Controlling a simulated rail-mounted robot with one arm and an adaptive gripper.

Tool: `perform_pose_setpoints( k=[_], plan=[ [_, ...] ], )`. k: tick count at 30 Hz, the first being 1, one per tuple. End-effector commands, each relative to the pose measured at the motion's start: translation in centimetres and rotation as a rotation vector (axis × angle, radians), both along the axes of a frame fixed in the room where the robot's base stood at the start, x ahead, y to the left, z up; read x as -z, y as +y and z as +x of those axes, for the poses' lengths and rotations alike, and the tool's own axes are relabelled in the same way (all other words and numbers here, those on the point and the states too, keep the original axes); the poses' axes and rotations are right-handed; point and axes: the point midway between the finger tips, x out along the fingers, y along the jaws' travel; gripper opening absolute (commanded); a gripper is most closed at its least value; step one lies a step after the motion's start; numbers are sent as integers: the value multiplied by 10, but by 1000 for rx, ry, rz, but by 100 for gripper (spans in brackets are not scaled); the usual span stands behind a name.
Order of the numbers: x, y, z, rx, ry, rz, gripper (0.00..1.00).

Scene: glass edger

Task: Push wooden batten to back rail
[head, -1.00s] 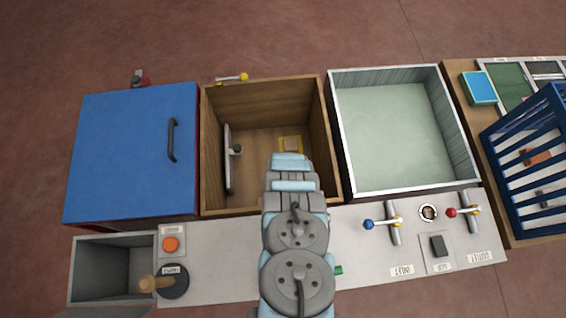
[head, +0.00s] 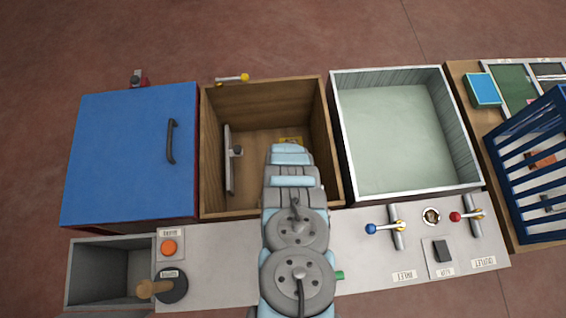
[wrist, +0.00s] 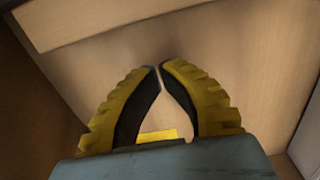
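I cannot pick out the wooden batten with certainty. A pale wooden strip (wrist: 90,20) crosses the upper left of the wrist view and may be the batten or part of the box. The open wooden box (head: 212,150) has my arm reaching into it. A yellow patch (head: 290,140) on its floor is partly covered by my arm; yellow also shows between the fingers in the wrist view (wrist: 157,135). My gripper (wrist: 160,66) has black and yellow fingers with their tips together and nothing visible between them. The head view hides the fingers behind my arm.
A grey bar with a knob (head: 229,160) stands at the box's left side. A blue lidded box (head: 130,150) is left and a pale open tank (head: 400,140) right.

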Motion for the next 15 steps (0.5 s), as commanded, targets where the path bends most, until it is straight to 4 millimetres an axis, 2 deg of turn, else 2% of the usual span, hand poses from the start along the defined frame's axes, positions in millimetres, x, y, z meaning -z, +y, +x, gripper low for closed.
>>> perform_pose_setpoints(
  k=[15],
  plan=[
    [-43,0,2,-1,-4,-1,0]
  ],
)
